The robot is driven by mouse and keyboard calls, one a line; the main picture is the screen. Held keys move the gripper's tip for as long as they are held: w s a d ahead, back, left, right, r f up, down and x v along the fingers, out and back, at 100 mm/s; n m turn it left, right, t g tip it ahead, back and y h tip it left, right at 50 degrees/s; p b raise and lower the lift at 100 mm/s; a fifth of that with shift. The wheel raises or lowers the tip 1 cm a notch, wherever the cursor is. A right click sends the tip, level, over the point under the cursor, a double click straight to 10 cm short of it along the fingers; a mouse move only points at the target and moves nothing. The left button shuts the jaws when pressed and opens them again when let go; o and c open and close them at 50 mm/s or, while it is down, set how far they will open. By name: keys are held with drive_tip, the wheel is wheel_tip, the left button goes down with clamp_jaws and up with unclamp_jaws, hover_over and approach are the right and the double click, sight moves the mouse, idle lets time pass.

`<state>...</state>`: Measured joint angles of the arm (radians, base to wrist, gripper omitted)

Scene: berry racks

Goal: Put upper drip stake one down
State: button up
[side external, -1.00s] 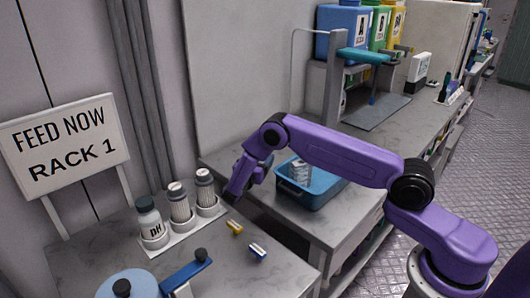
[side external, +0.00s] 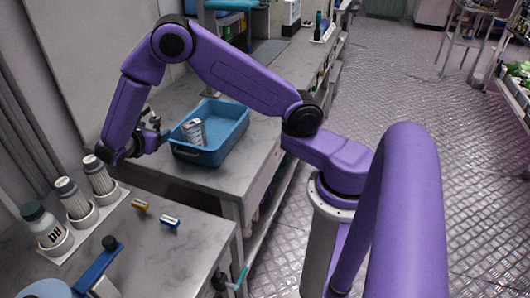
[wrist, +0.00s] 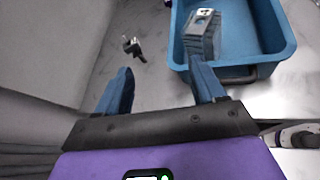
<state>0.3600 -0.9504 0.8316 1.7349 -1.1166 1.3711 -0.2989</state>
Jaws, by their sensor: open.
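My gripper (wrist: 161,76) is open and empty, its two blue fingers apart in the wrist view. In the side view my gripper (side external: 160,135) is low at the left end of the blue bin (side external: 222,148). A small black item (wrist: 133,48) lies beyond the left finger in the wrist view, apart from it, left of the bin. I cannot tell whether it is a drip stake. A grey-white block (wrist: 202,36) stands inside the bin (wrist: 276,57), beyond the right finger. No drip stake is clearly recognisable, and no upper or lower one can be told.
On the near counter several bottles, one a pH bottle (side external: 45,228), stand in a white holder. A yellow piece (side external: 140,206) and a blue-and-white piece (side external: 170,222) lie beside them. A blue lever (side external: 98,268) is at the front. Counter between pieces and bin is bare.

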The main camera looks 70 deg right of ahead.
drive_tip(key=s+a+r+m+g+y, duration=0.1)
drive_tip(key=s+y, duration=0.3)
drive_tip(key=s, duration=0.7)
drive_tip(key=s+a+r+m+g+y, duration=0.1)
drive_tip(key=s+a+r+m+y, duration=0.1)
drive_tip(key=s, duration=1)
drive_tip(key=s+a+r+m+g+y, duration=0.1)
drive_tip(key=s+a+r+m+y, duration=0.1)
drive_tip(key=s+y, duration=0.5)
drive_tip(key=s+r+m, duration=0.1)
drive_tip(key=s, duration=0.4)
drive_tip(key=shift+r+g, duration=0.3)
drive_tip(key=shift+g, duration=0.1)
